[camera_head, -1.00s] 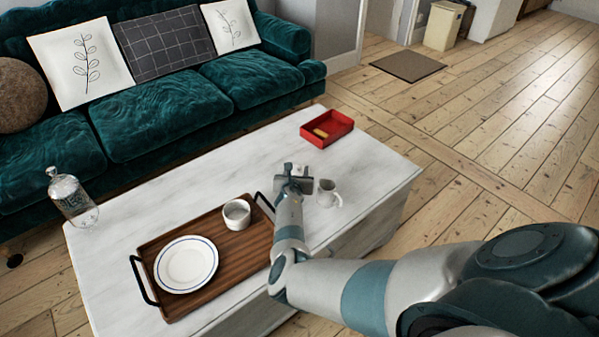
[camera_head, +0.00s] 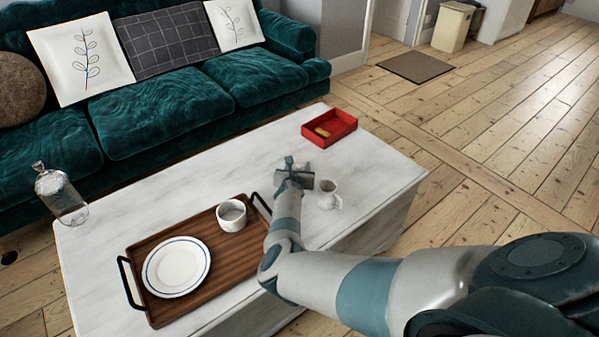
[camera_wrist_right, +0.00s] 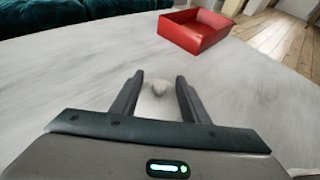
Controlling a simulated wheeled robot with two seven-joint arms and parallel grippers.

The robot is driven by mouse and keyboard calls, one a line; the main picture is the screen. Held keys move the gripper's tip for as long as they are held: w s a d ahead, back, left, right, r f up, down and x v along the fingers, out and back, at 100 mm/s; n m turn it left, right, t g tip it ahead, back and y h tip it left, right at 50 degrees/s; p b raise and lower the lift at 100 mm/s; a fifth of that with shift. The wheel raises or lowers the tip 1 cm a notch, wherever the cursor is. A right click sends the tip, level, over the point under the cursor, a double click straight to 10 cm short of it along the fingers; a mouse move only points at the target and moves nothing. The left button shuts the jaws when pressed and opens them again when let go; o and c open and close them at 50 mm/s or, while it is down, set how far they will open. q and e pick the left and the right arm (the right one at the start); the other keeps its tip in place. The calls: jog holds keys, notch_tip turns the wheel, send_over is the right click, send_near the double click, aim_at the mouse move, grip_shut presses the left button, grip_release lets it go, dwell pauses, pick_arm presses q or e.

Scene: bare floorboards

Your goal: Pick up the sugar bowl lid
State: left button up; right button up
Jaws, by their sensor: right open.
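A small whitish, rounded thing, which looks like the sugar bowl lid (camera_wrist_right: 158,88), lies on the marble table top in the right wrist view. It blends with the pale surface and its outline is blurred. My right gripper (camera_wrist_right: 160,79) is open, with one finger on each side of it and visible gaps. In the head view the right gripper (camera_head: 294,164) is low over the table, left of a small white pitcher (camera_head: 328,195). The lid is hidden there behind the gripper. My left gripper is in neither view.
A red tray (camera_head: 346,127) with a tan item stands beyond the gripper. A wooden tray (camera_head: 215,265) with a plate (camera_head: 176,267) and a white cup (camera_head: 231,215) lies to the left. A green sofa (camera_head: 150,120) lines the back.

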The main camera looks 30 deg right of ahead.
aim_at(299, 166)
grip_shut()
dwell(0.3)
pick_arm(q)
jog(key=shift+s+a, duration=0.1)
pick_arm(e)
jog(key=shift+r+p, duration=0.35)
jog(key=shift+p, duration=0.1)
notch_tip(299, 166, up, 2)
jog(key=shift+p, duration=0.95)
notch_tip(299, 166, up, 4)
jog(key=p, duration=0.3)
jog(key=shift+f, duration=0.25)
notch_tip(299, 166, up, 3)
jog(key=p, duration=0.3)
jog(key=shift+r, duration=0.1)
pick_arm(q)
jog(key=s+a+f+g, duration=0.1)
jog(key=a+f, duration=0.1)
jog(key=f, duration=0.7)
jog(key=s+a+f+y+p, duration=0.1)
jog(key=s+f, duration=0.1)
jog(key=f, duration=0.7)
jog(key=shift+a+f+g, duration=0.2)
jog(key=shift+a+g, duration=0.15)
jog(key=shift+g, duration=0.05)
pick_arm(e)
jog(key=shift+r, duration=0.3)
